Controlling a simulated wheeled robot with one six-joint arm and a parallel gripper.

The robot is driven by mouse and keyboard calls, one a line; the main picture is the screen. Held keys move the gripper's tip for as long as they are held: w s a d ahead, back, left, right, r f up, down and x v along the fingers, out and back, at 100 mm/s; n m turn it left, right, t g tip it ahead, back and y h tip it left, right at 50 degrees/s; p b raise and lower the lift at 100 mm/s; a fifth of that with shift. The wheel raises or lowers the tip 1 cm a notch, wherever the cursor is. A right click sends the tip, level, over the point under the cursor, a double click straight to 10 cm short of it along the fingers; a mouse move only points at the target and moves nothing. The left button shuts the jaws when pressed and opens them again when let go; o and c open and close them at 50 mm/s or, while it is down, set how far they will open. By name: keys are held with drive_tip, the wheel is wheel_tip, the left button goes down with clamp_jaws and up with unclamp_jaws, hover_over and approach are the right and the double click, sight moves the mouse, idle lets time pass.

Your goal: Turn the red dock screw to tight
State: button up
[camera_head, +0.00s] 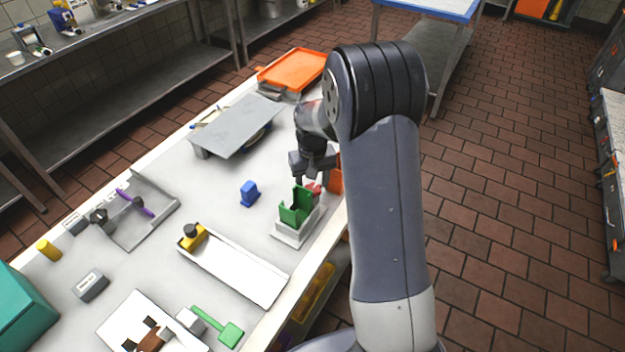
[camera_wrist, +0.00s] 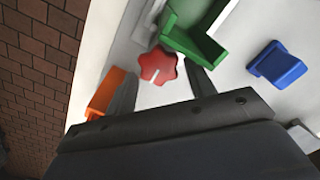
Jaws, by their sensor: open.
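The red dock screw (camera_wrist: 158,66) is a lobed knob beside the green dock piece (camera_wrist: 195,38) in the wrist view. In the head view the screw (camera_head: 313,188) shows partly, behind the green piece (camera_head: 296,207), which stands on a white base (camera_head: 290,237). My gripper (camera_wrist: 163,80) is open, with one finger on each side of the screw in the wrist view. The fingers look apart from the screw; I cannot tell their height over it. In the head view my gripper (camera_head: 312,176) is above and just behind the screw.
An orange block (camera_wrist: 106,92) is close to my gripper at the table's edge. A blue block (camera_head: 249,194) stands left of the dock. A white tray (camera_head: 240,268) with a yellow piece (camera_head: 193,237) lies in front. A grey raised plate (camera_head: 237,125) is behind.

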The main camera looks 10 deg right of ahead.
drive_tip(key=shift+c, duration=0.4)
drive_tip(key=c, duration=0.6)
drive_tip(key=m+b, duration=0.1)
drive_tip(key=m, duration=0.3)
drive_tip(key=shift+d+b, duration=0.1)
drive_tip(key=shift+b, duration=0.2)
drive_tip(key=m+b, duration=0.1)
drive_tip(key=m, duration=0.3)
drive_tip(key=shift+d+m, duration=0.1)
drive_tip(key=shift+m, duration=0.2)
drive_tip(key=m, duration=0.4)
drive_tip(key=shift+s+b, duration=0.1)
drive_tip(key=shift+b, duration=0.3)
drive_tip(key=shift+d+m, duration=0.1)
drive_tip(key=shift+m, duration=2)
